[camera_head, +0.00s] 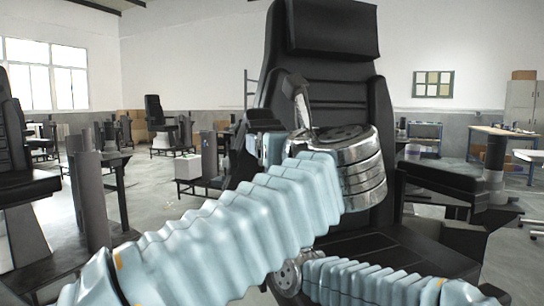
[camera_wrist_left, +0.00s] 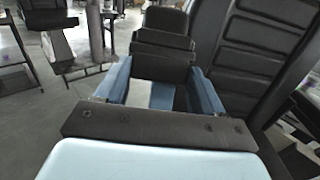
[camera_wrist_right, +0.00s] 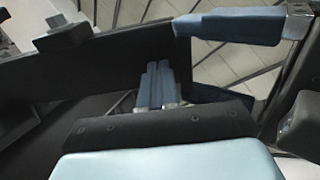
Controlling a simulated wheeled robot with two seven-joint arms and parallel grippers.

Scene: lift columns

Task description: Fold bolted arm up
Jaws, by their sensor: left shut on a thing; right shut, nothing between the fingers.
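The black seat (camera_head: 330,95) with a high back stands close in front of me. Its bolted arm is a black armrest (camera_head: 264,118) on the left side of the backrest, partly hidden by my left arm. In the left wrist view my left gripper (camera_wrist_left: 160,85) has its two blue fingers on either side of the dark armrest (camera_wrist_left: 163,68) and is shut on it. The armrest also shows in the right wrist view (camera_wrist_right: 110,62) as a long dark slab. My right gripper (camera_wrist_right: 157,84) is shut and empty close to that slab; whether they touch is unclear. The head view hides its fingers.
Another black seat (camera_head: 22,150) stands at the far left, with dark posts (camera_head: 88,195) beside it. A black armrest (camera_head: 440,177) sticks out at right. Workbenches (camera_head: 505,135) line the right wall.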

